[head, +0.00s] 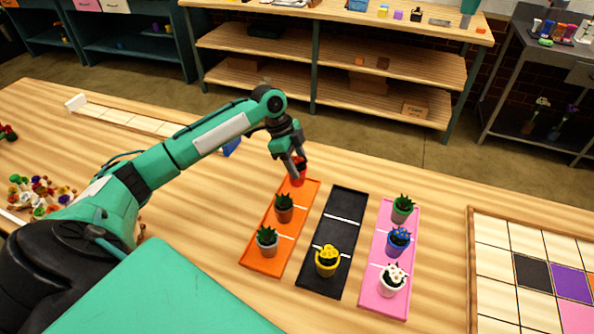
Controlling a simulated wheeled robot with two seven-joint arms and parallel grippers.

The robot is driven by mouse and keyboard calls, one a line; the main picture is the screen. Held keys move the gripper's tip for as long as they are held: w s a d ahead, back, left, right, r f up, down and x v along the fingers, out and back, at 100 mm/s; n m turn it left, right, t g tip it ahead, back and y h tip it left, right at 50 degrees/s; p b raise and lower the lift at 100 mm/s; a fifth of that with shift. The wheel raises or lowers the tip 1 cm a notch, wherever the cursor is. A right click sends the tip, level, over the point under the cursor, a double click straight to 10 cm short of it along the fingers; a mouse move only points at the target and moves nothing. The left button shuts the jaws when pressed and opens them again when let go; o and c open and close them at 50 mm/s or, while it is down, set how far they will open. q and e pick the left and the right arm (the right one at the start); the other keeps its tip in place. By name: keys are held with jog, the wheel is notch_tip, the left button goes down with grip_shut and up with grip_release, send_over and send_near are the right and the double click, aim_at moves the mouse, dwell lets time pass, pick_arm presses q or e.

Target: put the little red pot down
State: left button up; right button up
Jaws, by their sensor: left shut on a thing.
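The little red pot (298,178) is between the fingers of my left gripper (295,165), which is shut on it. It is at the far end of the orange tray (262,263); I cannot tell whether it touches the tray. The gripper points down from above and hides part of the pot. On the same tray, a brown pot with a green plant (284,212) stands in the middle section and a grey pot with a green plant (267,246) in the near section. My right gripper is not in view.
A black tray (343,206) holds one yellow pot (326,266) in its near section. A pink tray (372,298) holds a green, a blue and a white pot. A tiled board (493,262) lies at right. Small flowers (40,195) lie at left.

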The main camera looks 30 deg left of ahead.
pick_arm(q)
notch_tip(320, 180, down, 4)
jog(key=shift+r+p, duration=0.1)
jog(key=shift+p, duration=0.25)
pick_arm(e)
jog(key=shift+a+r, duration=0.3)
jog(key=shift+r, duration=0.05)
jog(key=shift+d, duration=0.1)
pick_arm(q)
jog(key=o, duration=0.8)
jog(key=shift+f, duration=0.2)
jog(key=o, duration=0.4)
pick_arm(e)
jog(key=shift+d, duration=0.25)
pick_arm(q)
jog(key=shift+r, duration=0.1)
jog(key=b+v, duration=0.2)
jog(key=v, duration=1)
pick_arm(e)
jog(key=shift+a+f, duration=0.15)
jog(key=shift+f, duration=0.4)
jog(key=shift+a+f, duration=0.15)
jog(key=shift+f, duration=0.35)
